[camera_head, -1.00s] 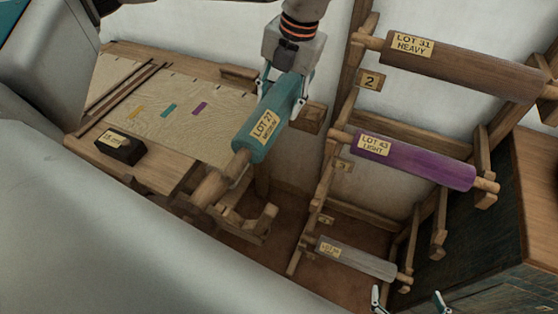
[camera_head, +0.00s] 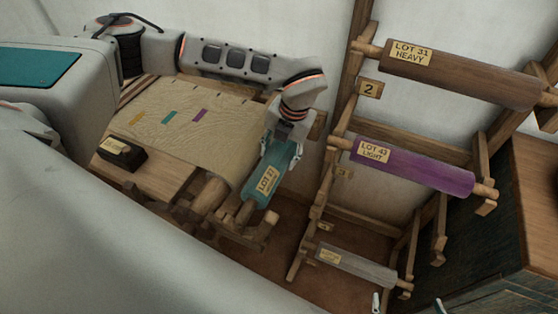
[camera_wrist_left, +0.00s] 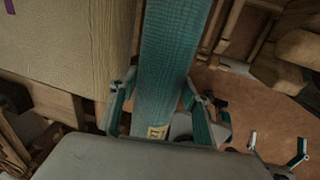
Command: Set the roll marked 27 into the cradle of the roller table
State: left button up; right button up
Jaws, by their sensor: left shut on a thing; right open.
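The teal roll marked LOT 27 (camera_head: 262,187) hangs in my left gripper (camera_head: 284,152), which is shut around its upper part. In the head view its wooden near end appears over or at the wooden cradle (camera_head: 262,232) at the table's right end. I cannot tell whether it touches. The left wrist view shows the teal roll (camera_wrist_left: 172,55) running between the fingers of my left gripper (camera_wrist_left: 158,105), beside the table's cloth-covered top. My right gripper (camera_head: 407,304) shows only its fingertips at the bottom edge, apart and empty; it also shows in the left wrist view (camera_wrist_left: 276,150).
The roller table (camera_head: 165,174) carries pale cloth with coloured marks and a dark labelled block (camera_head: 121,154). A rack at right holds the brown LOT 31 roll (camera_head: 465,72), purple LOT 43 roll (camera_head: 420,168) and a grey roll (camera_head: 355,264). A dark cabinet (camera_head: 490,240) stands far right.

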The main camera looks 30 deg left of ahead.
aim_at(287, 155)
pick_arm(q)
jog(key=shift+f, duration=1.55)
jog(key=shift+f, duration=0.15)
jog(key=o, duration=1.7)
jog(key=r, duration=0.4)
jog(key=d+r, duration=0.1)
jog(key=r, duration=0.3)
jog(key=d+r, duration=0.1)
jog(key=r, duration=0.3)
jog(key=shift+d+b, duration=0.2)
jog(key=shift+b, duration=0.15)
